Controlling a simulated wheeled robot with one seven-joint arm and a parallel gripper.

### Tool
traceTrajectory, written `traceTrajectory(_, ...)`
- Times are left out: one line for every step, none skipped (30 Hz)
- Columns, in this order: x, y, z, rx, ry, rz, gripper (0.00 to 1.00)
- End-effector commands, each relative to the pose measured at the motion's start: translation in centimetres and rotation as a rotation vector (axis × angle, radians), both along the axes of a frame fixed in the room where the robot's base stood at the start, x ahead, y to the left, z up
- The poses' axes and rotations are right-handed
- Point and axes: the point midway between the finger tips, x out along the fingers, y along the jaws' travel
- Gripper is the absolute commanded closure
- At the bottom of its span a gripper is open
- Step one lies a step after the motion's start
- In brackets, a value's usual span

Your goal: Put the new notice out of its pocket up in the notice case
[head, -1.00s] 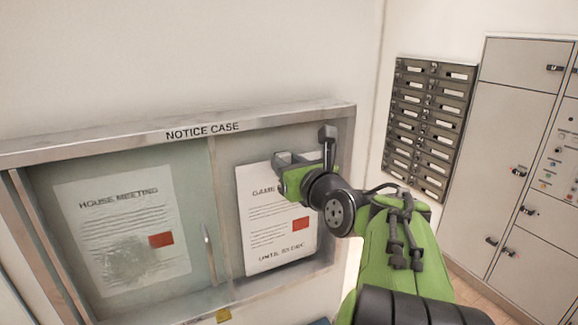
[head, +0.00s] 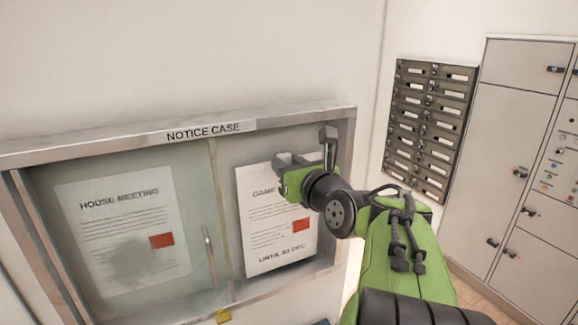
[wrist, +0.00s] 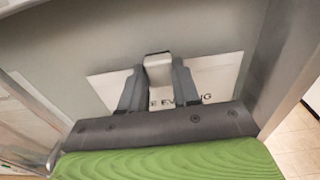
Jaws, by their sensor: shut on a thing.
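The notice case (head: 345,150) hangs on the wall, with its label reading NOTICE CASE. A white notice (head: 275,255) reading GAME at the top and UNTIL and a date at the bottom, with a red patch, is upright in its right half. My gripper (head: 288,170) is at the notice's top edge. In the wrist view, my gripper (wrist: 158,88) is shut with its fingers on either side of a pale metal clip (wrist: 158,64) at the notice's top (wrist: 215,72). Whether the fingers also pinch the paper is hidden. A HOUSE MEETING notice (head: 110,222) is in the left half behind glass.
A glass pane with an upright handle (head: 209,257) covers the left half; the right half looks uncovered. A yellow piece (head: 223,316) sits below the case's lower frame. Mailboxes (head: 430,125) and grey cabinets (head: 515,130) stand to the right.

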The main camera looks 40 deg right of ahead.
Motion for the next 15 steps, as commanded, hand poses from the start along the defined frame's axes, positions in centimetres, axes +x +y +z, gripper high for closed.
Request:
traceTrajectory(-0.01,-0.02,0.02,0.000,0.000,-0.001,1.00)
traceTrajectory(-0.02,-0.03,0.02,0.000,0.000,-0.001,1.00)
traceTrajectory(-0.02,-0.03,0.02,0.000,0.000,-0.001,1.00)
traceTrajectory(-0.01,-0.03,0.02,0.000,0.000,-0.001,1.00)
traceTrajectory(0.01,-0.03,0.02,0.000,0.000,-0.001,1.00)
traceTrajectory(0.04,-0.04,0.02,0.000,0.000,-0.001,1.00)
traceTrajectory(0.08,-0.05,0.01,0.000,0.000,0.000,1.00)
traceTrajectory(0.12,-0.07,0.01,0.000,0.000,0.000,1.00)
traceTrajectory(0.17,-0.07,0.01,0.000,0.000,0.000,1.00)
traceTrajectory(0.22,-0.08,0.01,0.000,0.000,0.000,1.00)
traceTrajectory(0.26,-0.10,0.01,0.000,0.000,0.000,1.00)
traceTrajectory(0.31,-0.11,0.01,0.000,0.000,0.000,1.00)
traceTrajectory(0.35,-0.13,0.01,0.000,0.000,0.000,1.00)
traceTrajectory(0.39,-0.14,0.01,0.000,0.000,0.000,1.00)
traceTrajectory(0.44,-0.16,0.02,0.000,0.000,0.000,1.00)
